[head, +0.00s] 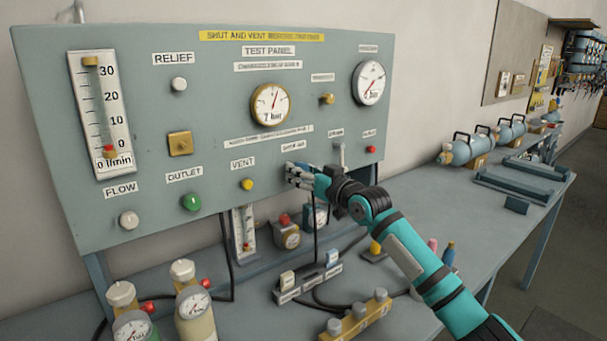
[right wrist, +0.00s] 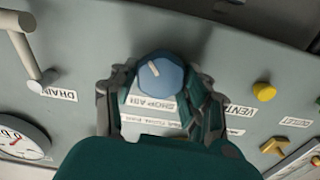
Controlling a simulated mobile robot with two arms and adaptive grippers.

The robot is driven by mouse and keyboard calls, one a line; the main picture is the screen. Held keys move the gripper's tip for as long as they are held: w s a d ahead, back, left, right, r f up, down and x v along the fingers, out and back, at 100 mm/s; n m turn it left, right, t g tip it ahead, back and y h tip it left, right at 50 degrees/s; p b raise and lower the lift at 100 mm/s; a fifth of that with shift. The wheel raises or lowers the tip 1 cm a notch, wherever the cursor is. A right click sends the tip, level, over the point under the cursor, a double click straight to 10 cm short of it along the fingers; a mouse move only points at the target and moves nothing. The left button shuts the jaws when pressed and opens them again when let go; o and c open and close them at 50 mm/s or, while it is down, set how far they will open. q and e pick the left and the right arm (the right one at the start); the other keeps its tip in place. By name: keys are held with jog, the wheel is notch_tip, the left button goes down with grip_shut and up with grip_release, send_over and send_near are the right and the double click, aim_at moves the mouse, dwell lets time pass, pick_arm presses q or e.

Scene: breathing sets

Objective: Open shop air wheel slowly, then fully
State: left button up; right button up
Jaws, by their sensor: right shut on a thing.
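The shop air wheel is a round blue knob (right wrist: 160,76) with a pale pointer mark, on the grey test panel (head: 225,130). It shows in the right wrist view above its "SHOP AIR" label (right wrist: 150,104). My right gripper (head: 292,172) is at the panel, its fingers on both sides of the knob and shut on it. In the head view the gripper hides most of the knob. The middle gauge (head: 270,104) reads about 7 bar by its label, and the upper right gauge (head: 369,82) also shows a needle. My left gripper is not in view.
The yellow vent knob (head: 247,184), green outlet knob (head: 191,202) and drain lever (head: 341,155) are near the gripper. Blue cylinders (head: 465,150) lie on the bench at right.

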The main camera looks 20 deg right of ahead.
jog(key=shift+a+f+n+p, duration=0.15)
jog(key=shift+n+p, duration=1.7)
jog(key=shift+n, duration=2.8)
jog(key=shift+d+f+n+p, duration=0.15)
jog(key=shift+n+p, duration=1.65)
jog(key=shift+n, duration=2.8)
jog(key=shift+a+f+n+p, duration=0.15)
jog(key=shift+n+p, duration=1.7)
jog(key=shift+n, duration=2.8)
jog(key=o, duration=1.2)
jog(key=shift+r, duration=0.15)
jog(key=shift+c, duration=0.2)
jog(key=shift+s, duration=0.1)
